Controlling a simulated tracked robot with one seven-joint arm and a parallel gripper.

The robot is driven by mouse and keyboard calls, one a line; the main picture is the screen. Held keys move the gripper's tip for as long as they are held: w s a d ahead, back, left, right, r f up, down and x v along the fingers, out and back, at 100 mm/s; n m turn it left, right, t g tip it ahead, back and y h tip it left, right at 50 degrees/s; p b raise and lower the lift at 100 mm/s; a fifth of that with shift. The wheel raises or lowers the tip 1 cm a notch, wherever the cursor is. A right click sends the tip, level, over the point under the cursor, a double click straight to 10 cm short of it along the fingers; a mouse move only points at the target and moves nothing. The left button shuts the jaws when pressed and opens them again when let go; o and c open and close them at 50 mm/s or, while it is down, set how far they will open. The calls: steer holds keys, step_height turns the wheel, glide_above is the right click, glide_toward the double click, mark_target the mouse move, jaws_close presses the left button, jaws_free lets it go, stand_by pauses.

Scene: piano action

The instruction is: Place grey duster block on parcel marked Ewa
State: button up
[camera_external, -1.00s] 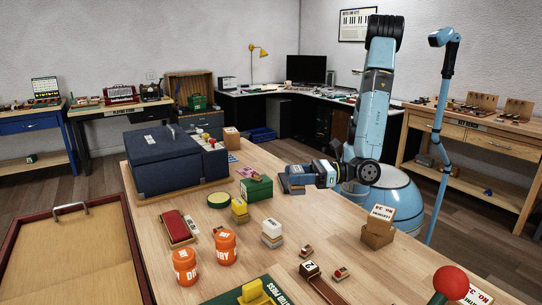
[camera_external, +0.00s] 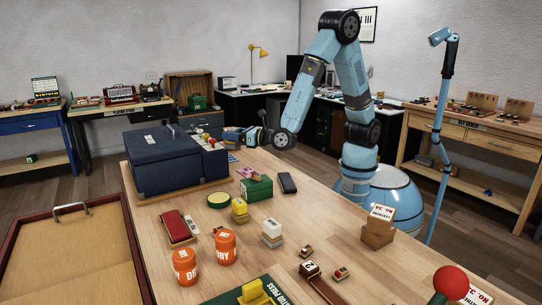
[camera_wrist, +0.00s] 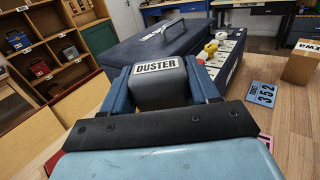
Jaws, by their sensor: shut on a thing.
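My gripper (camera_wrist: 160,88) is shut on the grey duster block (camera_wrist: 160,84), whose label reads DUSTER; its blue fingers press both sides. In the external view my gripper (camera_external: 232,136) is above the table's far end, just right of the dark blue case, and the block cannot be made out there. The parcel marked EWA (camera_wrist: 301,64) is a cardboard box on the table, cut by the right edge of the wrist view, apart from the block. In the external view my gripper hides it.
The dark blue case (camera_external: 165,160) stands beside my gripper, with several knobs on its right part. A blue number card (camera_wrist: 262,94) lies near the parcel. A green box (camera_external: 256,188) and a dark pad (camera_external: 288,182) sit nearer the camera.

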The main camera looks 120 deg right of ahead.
steer(key=s+d+r+m+g+h, duration=0.1)
steer(key=s+d+m+g, duration=0.3)
steer(key=d, duration=0.7)
steer(key=s+d+r+g+h, duration=0.1)
steer(key=s+d+h, duration=0.1)
steer(key=s+d, duration=0.75)
steer(key=s+d+r+m+g, duration=0.25)
steer(key=s+d+g, duration=0.35)
steer(key=s+d, duration=1.05)
steer(key=shift+m+h, duration=0.3)
steer(key=shift+m, duration=0.05)
steer(key=w+d+f, duration=0.6)
steer(key=d, duration=0.1)
steer(key=w+d+f, duration=0.3)
steer(key=d+f, duration=0.1)
steer(key=shift+w+d, duration=0.2)
steer(key=shift+w+d+f, duration=0.1)
steer(key=shift+d+f, duration=0.05)
steer(key=shift+f, duration=1.65)
steer(key=o, duration=1.1)
steer(key=shift+f, duration=0.1)
